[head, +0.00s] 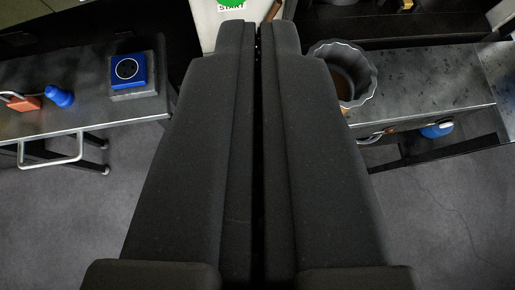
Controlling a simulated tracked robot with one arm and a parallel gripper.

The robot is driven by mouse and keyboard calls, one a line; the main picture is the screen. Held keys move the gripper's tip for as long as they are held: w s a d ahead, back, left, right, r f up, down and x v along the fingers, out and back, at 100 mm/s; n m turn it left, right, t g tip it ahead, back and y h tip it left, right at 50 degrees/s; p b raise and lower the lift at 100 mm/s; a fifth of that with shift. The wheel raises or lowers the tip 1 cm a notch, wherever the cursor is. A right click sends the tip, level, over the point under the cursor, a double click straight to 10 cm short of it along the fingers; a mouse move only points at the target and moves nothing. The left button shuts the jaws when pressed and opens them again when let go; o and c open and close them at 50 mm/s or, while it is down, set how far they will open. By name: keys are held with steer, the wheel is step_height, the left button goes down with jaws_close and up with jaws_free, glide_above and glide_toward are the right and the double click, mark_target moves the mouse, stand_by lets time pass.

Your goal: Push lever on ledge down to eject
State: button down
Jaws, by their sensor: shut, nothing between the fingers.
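My gripper (258,40) fills the middle of the head view, its two long dark fingers pressed together and pointing away, with nothing between the tips. Just beyond the right fingertip a short brown bar (272,11) slants up to the right; it may be the lever, but its lower end is hidden behind the finger. A white panel (208,22) stands behind the tips, with a green START button (232,4) cut off by the top edge. I cannot tell whether the fingers touch the bar. No ledge can be made out clearly.
A grey table (90,112) at left holds a blue socket-like box (128,70), a blue bottle-shaped item (60,96) and an orange block (24,103). A grey bench (440,75) at right bears a fluted pot (368,75). A blue-and-white item (437,129) is beneath it. Floor shows on both sides.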

steer(key=w+f+g+b, duration=0.1)
steer(key=w+f, duration=0.1)
steer(key=f, duration=0.9)
steer(key=w+d+f+n+g+y+b, duration=0.1)
steer(key=w+f+g+b, duration=0.1)
steer(key=f, duration=0.9)
steer(key=shift+w+d+f+n, duration=0.2)
steer(key=shift+w+f+n, duration=0.15)
steer(key=shift+w, duration=0.5)
steer(key=shift+f, duration=0.1)
steer(key=b+x, duration=0.1)
steer(key=x, duration=0.9)
steer(key=shift+a+f, duration=0.15)
steer(key=shift+f, duration=0.05)
steer(key=shift+s+f, duration=0.15)
steer(key=shift+f, duration=1.7)
steer(key=shift+f+b, duration=0.15)
steer(key=shift+b, duration=0.3)
